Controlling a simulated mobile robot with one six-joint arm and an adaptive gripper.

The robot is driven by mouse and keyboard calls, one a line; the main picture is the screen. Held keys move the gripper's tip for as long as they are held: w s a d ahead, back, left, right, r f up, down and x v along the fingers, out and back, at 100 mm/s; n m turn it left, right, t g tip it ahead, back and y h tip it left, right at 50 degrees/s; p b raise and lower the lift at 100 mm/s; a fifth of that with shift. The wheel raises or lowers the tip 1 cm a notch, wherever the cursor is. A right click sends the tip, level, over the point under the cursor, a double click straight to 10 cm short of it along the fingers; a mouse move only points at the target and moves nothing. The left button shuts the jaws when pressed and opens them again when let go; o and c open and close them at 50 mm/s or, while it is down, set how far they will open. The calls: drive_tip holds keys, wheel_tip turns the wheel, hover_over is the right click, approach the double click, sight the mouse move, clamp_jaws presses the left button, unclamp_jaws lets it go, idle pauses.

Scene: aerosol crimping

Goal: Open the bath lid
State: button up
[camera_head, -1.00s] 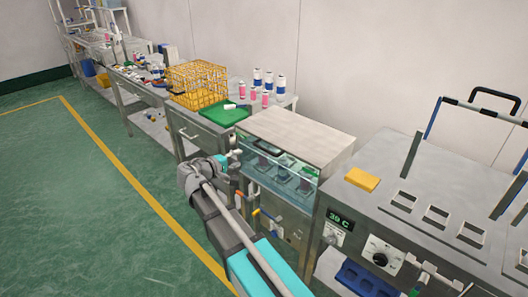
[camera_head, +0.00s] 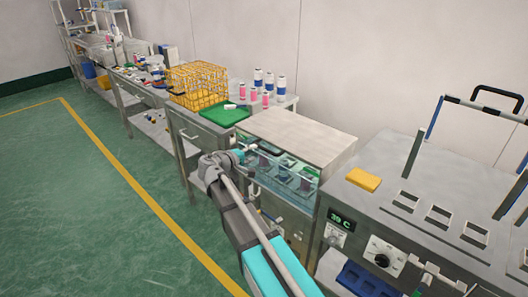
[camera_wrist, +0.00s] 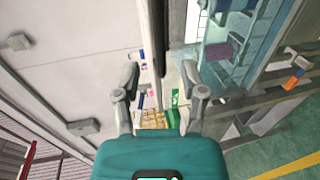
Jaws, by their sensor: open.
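The bath (camera_head: 285,203) is a metal unit with a clear glass front, and several dark items show inside. Its lid (camera_head: 297,135) is a flat pale panel lying level over the top, closed. My gripper (camera_head: 238,155) is at the front left corner of the bath, near the lid's front edge. In the wrist view my gripper (camera_wrist: 160,76) has its two fingers spread apart, with nothing clearly held between them. The bath's glass side (camera_wrist: 225,50) shows at upper right there. Whether a finger touches the lid cannot be told.
A yellow wire basket (camera_head: 196,84), a green mat (camera_head: 225,115) and several bottles stand on the bench left of the bath. A control unit (camera_head: 400,205) with a yellow block (camera_head: 363,179) stands at right. The green floor (camera_head: 60,200) at left is clear.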

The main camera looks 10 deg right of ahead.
sight(263, 149)
drive_tip(key=shift+b+x, duration=0.55)
drive_tip(key=shift+x, duration=2.7)
clamp_jaws()
